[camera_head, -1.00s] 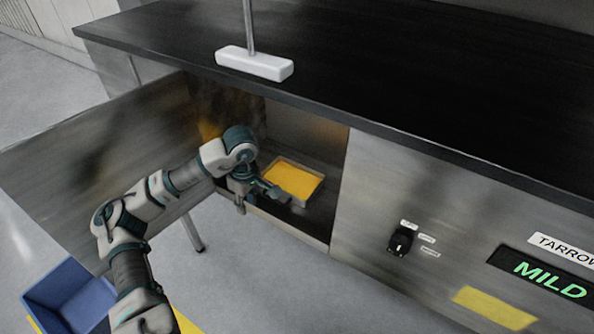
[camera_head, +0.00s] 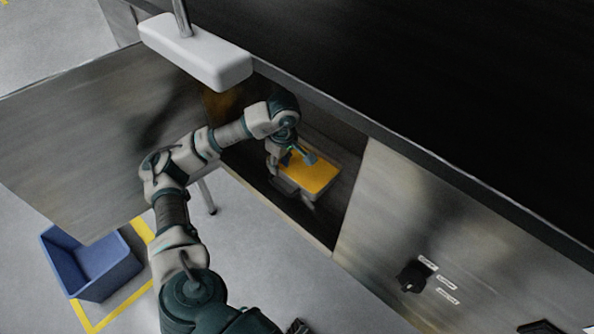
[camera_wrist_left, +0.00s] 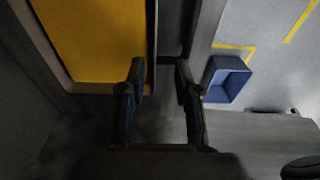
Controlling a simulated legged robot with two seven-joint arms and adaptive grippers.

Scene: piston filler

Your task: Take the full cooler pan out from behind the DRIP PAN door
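The cooler pan (camera_head: 319,171), a grey shallow pan filled with yellow-orange, sits inside the open compartment on its floor. In the left wrist view the pan's yellow content (camera_wrist_left: 95,40) fills the upper left, with its rim running along the right side. My left gripper (camera_head: 291,166) is inside the compartment at the pan's left side, partly covering it. In the left wrist view its two fingers (camera_wrist_left: 161,80) stand apart, near the pan's rim corner; whether they touch it I cannot tell. The DRIP PAN door (camera_head: 105,140) stands swung open to the left. My right gripper is not seen.
A blue bin (camera_head: 92,265) stands on the floor at lower left inside yellow floor tape. A white block on a pole (camera_head: 195,52) hangs at the upper left, over the counter edge. A black knob (camera_head: 412,277) is on the panel right of the compartment. The black countertop (camera_head: 400,70) overhangs the opening.

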